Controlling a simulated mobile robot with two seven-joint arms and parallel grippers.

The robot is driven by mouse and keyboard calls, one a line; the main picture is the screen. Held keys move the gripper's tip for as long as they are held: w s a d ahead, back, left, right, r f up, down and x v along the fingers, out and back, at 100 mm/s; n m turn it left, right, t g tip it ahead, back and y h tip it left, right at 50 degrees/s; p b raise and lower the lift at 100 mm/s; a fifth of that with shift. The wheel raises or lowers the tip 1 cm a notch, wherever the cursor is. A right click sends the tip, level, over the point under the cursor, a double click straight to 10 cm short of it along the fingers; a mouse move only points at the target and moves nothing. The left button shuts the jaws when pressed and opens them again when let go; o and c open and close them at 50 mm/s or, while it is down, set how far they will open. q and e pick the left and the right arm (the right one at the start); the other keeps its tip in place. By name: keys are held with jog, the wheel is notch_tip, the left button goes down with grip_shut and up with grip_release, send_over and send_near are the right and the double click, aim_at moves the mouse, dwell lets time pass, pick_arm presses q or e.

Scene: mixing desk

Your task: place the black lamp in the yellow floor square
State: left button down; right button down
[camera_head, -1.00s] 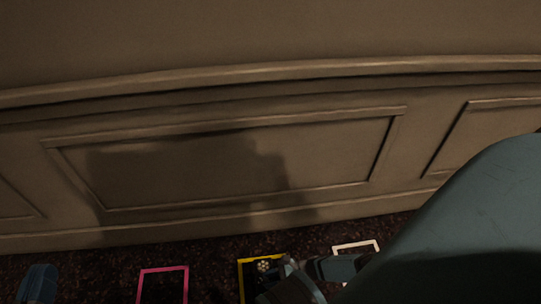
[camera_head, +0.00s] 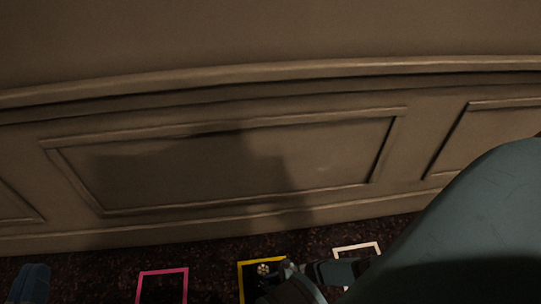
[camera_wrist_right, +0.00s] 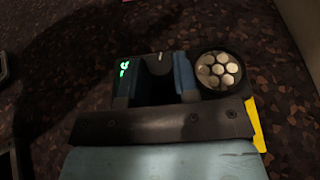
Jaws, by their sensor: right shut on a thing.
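The black lamp (camera_wrist_right: 218,71) has a round head with several pale bulbs. In the right wrist view it sits at my right gripper (camera_wrist_right: 156,80), whose blue fingers are shut on its dark body. In the head view the lamp's bulb face (camera_head: 263,269) shows at the bottom, within the outline of the yellow floor square (camera_head: 262,261), beside my right gripper (camera_head: 285,270). A yellow edge (camera_wrist_right: 257,125) of the square shows in the wrist view. Whether the lamp touches the floor cannot be told. A blue part of my left gripper (camera_head: 35,283) shows at bottom left; its jaws are not clear.
A pink floor square (camera_head: 163,271) lies left of the yellow one and a white floor square (camera_head: 356,247) lies right of it. A brown panelled wall (camera_head: 240,170) rises behind. The dark speckled floor between the squares looks clear.

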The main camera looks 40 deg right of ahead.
jog(key=shift+w+f, duration=0.1)
jog(key=c, duration=0.8)
grip_release()
jog(key=shift+f, duration=0.1)
jog(key=shift+s+d, duration=0.1)
jog(key=shift+s, duration=0.1)
pick_arm(q)
jog(key=shift+s+d+f+n+g+y+p, duration=0.3)
jog(key=shift+n+p, duration=0.25)
jog(key=shift+p, duration=0.25)
jog(key=shift+s+d+f+n+g+y+p, duration=0.15)
jog(key=shift+s+n+g+p, duration=0.2)
jog(key=shift+n+p, duration=0.35)
pick_arm(e)
jog(key=shift+v, duration=6.75)
